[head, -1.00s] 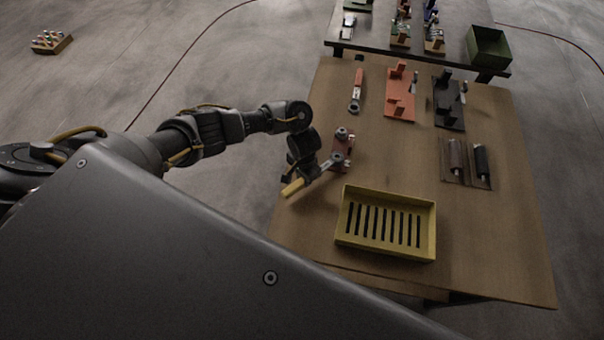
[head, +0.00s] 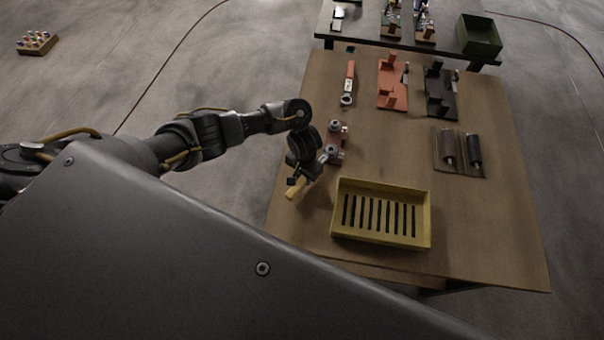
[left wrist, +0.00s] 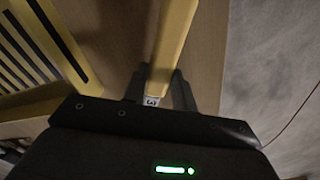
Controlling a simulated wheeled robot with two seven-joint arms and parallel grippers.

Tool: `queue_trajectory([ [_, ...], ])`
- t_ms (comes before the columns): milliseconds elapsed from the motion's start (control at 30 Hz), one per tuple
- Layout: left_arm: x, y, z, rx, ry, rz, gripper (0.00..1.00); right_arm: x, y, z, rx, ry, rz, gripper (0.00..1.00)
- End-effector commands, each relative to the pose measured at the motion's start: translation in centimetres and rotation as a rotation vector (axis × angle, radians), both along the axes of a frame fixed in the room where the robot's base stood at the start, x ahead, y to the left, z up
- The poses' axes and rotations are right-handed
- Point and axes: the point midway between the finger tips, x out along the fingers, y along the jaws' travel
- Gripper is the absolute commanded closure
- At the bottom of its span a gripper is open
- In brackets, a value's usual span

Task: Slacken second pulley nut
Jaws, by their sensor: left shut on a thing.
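My left gripper (head: 300,181) is shut on a yellow-handled tool (head: 294,190), near the left edge of the table. In the left wrist view the yellow handle (left wrist: 173,42) rises from between the dark fingers (left wrist: 160,92). A small red fixture (head: 344,143) with grey round pulley parts (head: 334,126) stands just beyond and to the right of the gripper. The nuts are too small to make out, and I cannot tell whether the tool's working end touches one. My right gripper is not in view.
A yellow slotted tray (head: 425,213) sits right of the gripper, and its edge shows in the left wrist view (left wrist: 60,97). A red-handled wrench (head: 349,80), an orange fixture (head: 385,95) and a black fixture (head: 438,103) lie farther back. The table's middle (head: 390,145) is clear.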

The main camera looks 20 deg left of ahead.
Motion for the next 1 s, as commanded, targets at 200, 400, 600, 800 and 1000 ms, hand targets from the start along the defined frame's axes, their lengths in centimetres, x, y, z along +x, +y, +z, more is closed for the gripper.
queue_trajectory([
  [200, -0.5, -1.5, -0.1, -0.008, 0.006, 0.066, 1.0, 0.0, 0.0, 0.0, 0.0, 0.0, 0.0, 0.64],
  [400, -0.5, -2.0, -0.1, -0.007, 0.006, 0.106, 1.0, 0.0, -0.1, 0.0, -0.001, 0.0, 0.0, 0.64],
  [600, -0.5, -2.1, -0.1, -0.006, 0.005, 0.111, 1.0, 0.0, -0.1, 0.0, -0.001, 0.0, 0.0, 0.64],
  [800, -0.6, -2.1, -0.1, -0.006, 0.005, 0.116, 1.0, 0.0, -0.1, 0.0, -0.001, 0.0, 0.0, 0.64],
  [1000, -0.6, -3.1, -0.1, -0.007, 0.006, 0.169, 1.0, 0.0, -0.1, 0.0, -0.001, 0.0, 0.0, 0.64],
])
